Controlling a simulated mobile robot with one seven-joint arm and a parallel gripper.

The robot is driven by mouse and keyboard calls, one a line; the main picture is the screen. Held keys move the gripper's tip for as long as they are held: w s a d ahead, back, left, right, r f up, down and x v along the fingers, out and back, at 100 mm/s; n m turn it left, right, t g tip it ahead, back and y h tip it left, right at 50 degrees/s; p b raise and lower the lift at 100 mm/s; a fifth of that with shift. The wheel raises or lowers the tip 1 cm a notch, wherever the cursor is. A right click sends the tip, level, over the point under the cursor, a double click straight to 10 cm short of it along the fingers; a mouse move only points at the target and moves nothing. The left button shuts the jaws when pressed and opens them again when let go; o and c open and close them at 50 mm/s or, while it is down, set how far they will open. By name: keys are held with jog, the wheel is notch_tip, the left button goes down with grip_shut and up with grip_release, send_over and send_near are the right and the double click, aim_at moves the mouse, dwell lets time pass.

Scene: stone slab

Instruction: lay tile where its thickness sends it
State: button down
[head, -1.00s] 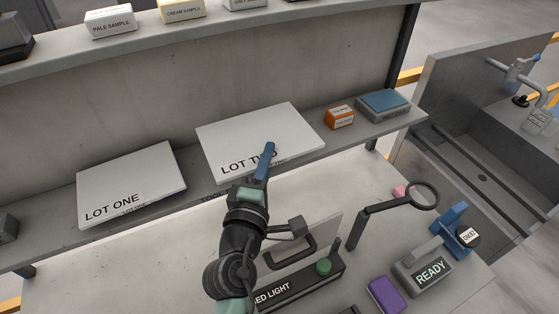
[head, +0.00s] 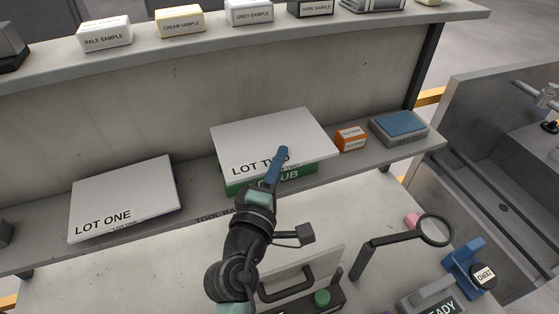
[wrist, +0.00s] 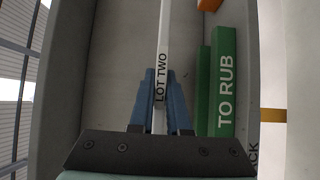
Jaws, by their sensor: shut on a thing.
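In the wrist view, the lid's thin edge (wrist: 164,40) runs between the fingertips (wrist: 160,78). A green box marked TO RUB (head: 240,187) shows beneath the lid in the head view, partly hidden by my gripper. In the wrist view its green front (wrist: 224,85) is right of the fingers, with a gap from the lid.
An orange-and-white box (head: 351,139) and a blue-topped block (head: 398,127) stand right of LOT TWO. Sample boxes (head: 181,22) line the upper ledge. A magnifier (head: 435,230) and a blue gauge marked ZERO (head: 465,262) stand on the bench at right.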

notch_tip(320, 180, down, 8)
jog(key=b, duration=0.7)
jog(key=shift+r, duration=0.15)
jog(key=c, duration=0.8)
grip_release()
jog(key=b+v, duration=0.4)
jog(key=v, duration=0.9)
